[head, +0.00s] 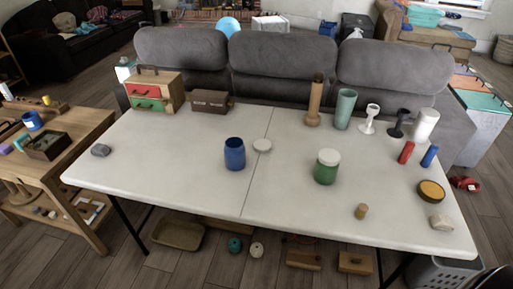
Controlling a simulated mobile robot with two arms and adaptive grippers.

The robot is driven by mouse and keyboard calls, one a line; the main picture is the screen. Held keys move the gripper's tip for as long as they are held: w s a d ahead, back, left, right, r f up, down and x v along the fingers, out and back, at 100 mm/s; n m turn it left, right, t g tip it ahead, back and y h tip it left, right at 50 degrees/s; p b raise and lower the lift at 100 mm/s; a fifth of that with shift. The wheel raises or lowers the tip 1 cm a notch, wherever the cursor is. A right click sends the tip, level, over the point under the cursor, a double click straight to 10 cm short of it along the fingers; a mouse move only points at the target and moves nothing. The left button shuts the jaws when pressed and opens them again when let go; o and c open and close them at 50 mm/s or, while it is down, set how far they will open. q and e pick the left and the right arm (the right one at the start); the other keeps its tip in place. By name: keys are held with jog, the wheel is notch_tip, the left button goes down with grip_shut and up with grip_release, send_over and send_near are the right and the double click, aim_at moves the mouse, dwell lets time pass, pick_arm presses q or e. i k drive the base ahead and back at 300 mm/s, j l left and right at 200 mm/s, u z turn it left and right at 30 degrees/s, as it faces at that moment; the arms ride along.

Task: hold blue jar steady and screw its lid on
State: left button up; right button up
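The blue jar (235,154) stands upright and open on the white table, left of the table's centre seam. Neither of my grippers shows in the head view.
The white table (190,190) has free room at its front left. A wooden drawer box (155,92) and a dark box (211,101) stand at the back left. A wooden bottle (314,103), a teal cup (344,109) and goblets stand at the back right. A grey sofa (280,65) is behind.

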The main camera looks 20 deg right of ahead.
aim_at(235, 149)
jog(key=z, duration=1.2)
jog(key=k+j, duration=0.4)
jog(key=j, duration=0.1)
